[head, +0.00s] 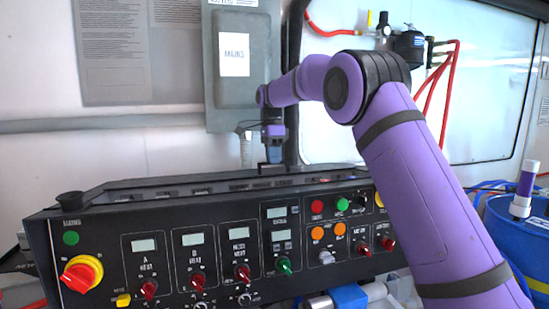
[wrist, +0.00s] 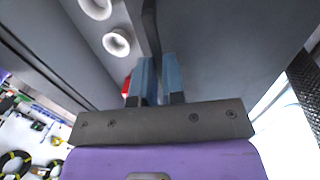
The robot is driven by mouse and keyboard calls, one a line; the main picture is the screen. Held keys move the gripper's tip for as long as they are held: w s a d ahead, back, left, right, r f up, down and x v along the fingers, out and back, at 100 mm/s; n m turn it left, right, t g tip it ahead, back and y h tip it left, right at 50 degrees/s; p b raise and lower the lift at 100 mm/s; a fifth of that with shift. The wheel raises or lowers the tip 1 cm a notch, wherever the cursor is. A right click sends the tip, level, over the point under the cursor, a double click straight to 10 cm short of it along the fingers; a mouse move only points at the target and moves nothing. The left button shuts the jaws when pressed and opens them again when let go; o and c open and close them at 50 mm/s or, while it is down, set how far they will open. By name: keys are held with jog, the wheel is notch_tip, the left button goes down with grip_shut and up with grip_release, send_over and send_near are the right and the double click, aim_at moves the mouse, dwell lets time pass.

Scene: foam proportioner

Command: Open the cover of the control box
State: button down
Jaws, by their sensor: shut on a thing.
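The control box (head: 215,90) is a grey metal box on the wall, with a raised cover (head: 236,85) that bears a white label. My gripper (head: 273,140) is at the box's lower right corner in the head view; its fingertips are hard to make out there. In the wrist view my gripper (wrist: 159,78) has its two blue fingers closed on a thin dark strip (wrist: 151,35), which looks like the cover's edge. A broad grey face (wrist: 235,40) lies to the right of the strip. How far the cover stands from the box cannot be told.
A black control console (head: 215,225) with knobs and displays stands below the box. My arm crosses the right side of the head view. A blue drum (head: 515,235) is at the far right. Round white fittings (wrist: 116,42) show close to the fingers.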

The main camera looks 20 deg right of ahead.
jog(key=c, duration=1.2)
grip_release()
notch_tip(320, 180, up, 11)
jog(key=w, duration=0.1)
jog(key=shift+w+f, duration=0.15)
jog(key=shift+w, duration=0.25)
